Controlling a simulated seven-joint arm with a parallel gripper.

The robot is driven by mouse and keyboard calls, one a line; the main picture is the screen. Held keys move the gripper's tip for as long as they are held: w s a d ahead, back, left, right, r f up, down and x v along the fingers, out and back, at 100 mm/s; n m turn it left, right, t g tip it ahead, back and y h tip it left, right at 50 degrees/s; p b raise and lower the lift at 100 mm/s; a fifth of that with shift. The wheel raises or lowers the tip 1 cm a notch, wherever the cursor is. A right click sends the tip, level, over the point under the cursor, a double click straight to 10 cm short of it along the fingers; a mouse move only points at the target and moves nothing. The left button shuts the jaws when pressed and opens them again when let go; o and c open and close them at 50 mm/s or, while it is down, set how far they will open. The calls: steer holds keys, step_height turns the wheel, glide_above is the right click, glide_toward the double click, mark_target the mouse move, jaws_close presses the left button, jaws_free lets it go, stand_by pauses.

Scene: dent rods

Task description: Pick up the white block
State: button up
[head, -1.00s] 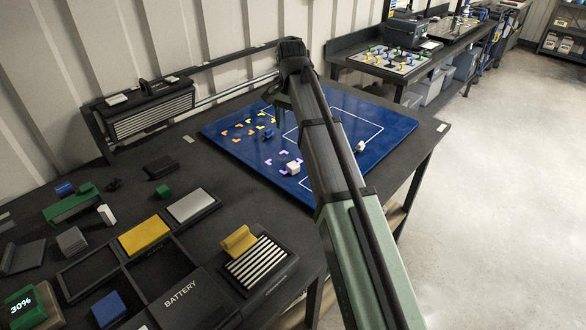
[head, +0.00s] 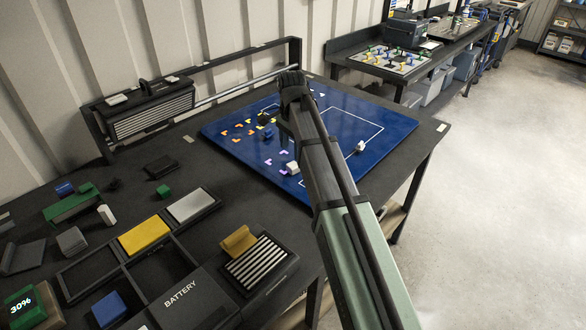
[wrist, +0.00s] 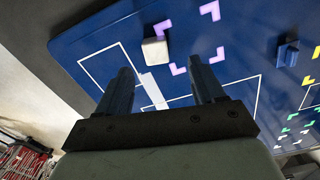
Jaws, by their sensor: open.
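A white block (wrist: 155,51) lies on the blue board (wrist: 90,52), beside purple corner marks. In the wrist view it is beyond my gripper (wrist: 159,72), whose two dark fingers are apart with nothing held between them. A pale strip (wrist: 154,91) shows between the fingers; I cannot tell whether it is a marking or an object. In the head view the white block (head: 292,168) is left of my arm, near the purple marks. The gripper's fingers are not clear there.
A small white piece (head: 360,147) sits at the board's right side. A blue piece (head: 268,133) stands near coloured corner marks. Another white piece (head: 106,214) stands on the dark table at left, near trays and a battery box (head: 184,302). The board's right part is mostly clear.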

mark_target(293, 165)
steer(key=shift+s+d+f, duration=0.1)
steer(key=shift+s+f, duration=0.05)
steer(key=shift+f, duration=1.35)
steer(key=shift+s+d+f, duration=0.1)
steer(key=shift+f, duration=1.35)
steer(key=shift+c, duration=0.4)
steer(key=c, duration=1)
